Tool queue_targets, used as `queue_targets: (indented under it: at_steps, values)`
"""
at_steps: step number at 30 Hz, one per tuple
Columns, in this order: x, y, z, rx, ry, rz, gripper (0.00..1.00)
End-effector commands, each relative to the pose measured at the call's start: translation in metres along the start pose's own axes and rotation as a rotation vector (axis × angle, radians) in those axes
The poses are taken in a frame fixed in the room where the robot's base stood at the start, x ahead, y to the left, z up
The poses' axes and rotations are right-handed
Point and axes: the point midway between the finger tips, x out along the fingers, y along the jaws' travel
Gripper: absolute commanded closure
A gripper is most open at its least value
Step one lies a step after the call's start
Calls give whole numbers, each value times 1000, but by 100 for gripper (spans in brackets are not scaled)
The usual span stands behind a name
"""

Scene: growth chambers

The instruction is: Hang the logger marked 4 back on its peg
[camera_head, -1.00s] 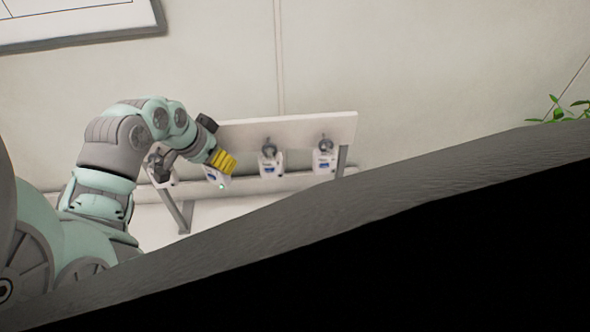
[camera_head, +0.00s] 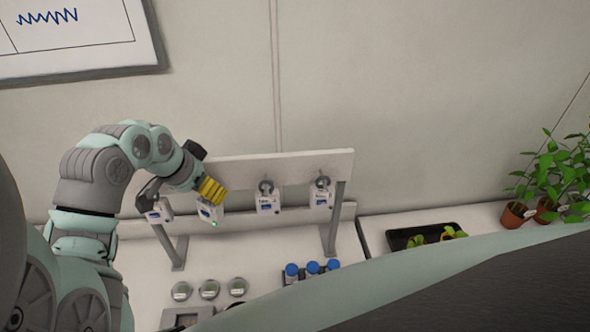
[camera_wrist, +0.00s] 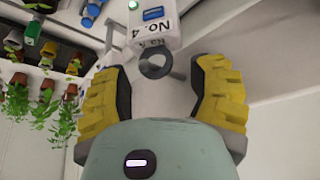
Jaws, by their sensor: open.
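The logger marked No. 4 (camera_wrist: 154,22) is a white box with a blue display and a green light. It appears inverted at the top of the wrist view, its dark hanging ring (camera_wrist: 155,66) between my yellow fingers. My gripper (camera_wrist: 160,75) is open, with clear gaps on both sides of the ring. In the head view, my gripper (camera_head: 212,190) is at the left part of the white peg board (camera_head: 290,167), just above this logger (camera_head: 207,212). My gripper hides the ring and any peg behind it, so I cannot tell whether the ring is on a peg.
Other loggers hang on the board: one at left (camera_head: 158,212), two at right (camera_head: 268,203) (camera_head: 321,197). Below are round dishes (camera_head: 209,289) and a rack of blue-capped bottles (camera_head: 312,268). A black tray (camera_head: 400,240) and potted plants (camera_head: 513,216) stand at right.

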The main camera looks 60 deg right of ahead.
Motion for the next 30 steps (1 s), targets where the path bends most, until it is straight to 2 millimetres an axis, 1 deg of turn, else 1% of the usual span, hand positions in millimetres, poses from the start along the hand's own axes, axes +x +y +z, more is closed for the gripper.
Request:
queue_targets:
  at_steps: [1, 9, 10, 18, 26, 29, 30]
  values:
    - [-14, -5, -7, 7, 23, -20, 21]
    - [-62, -2, -2, 2, 10, -2, 21]
    - [-65, -1, -1, 3, 6, 1, 21]
    - [-81, 2, 2, -2, -5, 15, 21]
    - [-83, 3, 2, -5, -4, 19, 21]
    - [-82, -2, -3, -33, 40, 10, 21]
    - [-81, -6, -8, -57, 76, 2, 21]
